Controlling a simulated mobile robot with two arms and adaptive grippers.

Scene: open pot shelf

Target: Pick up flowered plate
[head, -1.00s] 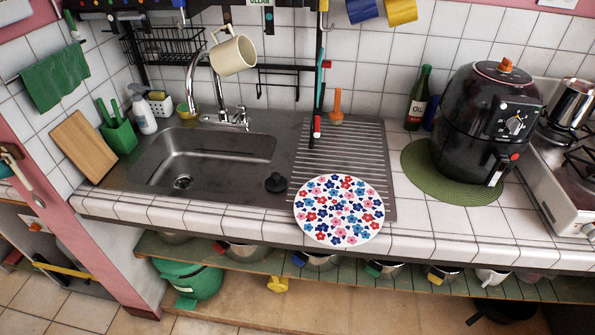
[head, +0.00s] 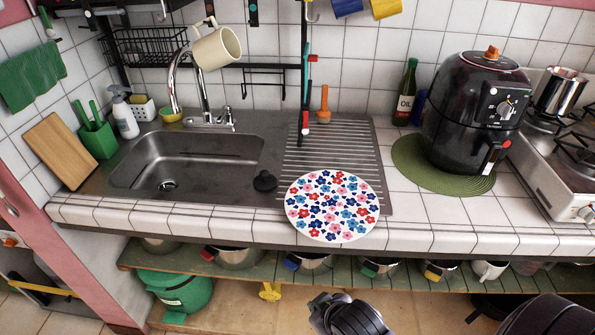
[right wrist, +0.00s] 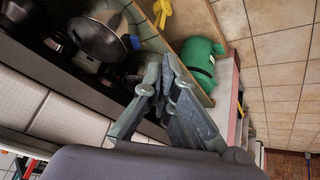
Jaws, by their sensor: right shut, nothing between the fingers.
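The flowered plate (head: 332,205) is round and white with red, blue and pink flowers. It lies at the counter's front edge, partly on the ridged steel drainboard, in the head view. My right gripper (head: 318,303) is below and in front of the plate at the bottom of the head view, apart from it. In the right wrist view its fingers (right wrist: 166,72) come together at the tips with nothing between them. The plate is not seen in the right wrist view.
A black sink stopper (head: 264,181) sits left of the plate. The sink (head: 190,165) is farther left. An air fryer (head: 475,115) stands on a green mat (head: 415,177) at right. Pots (head: 310,262) and a green container (head: 175,293) are below the counter. White tiles right of the plate are clear.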

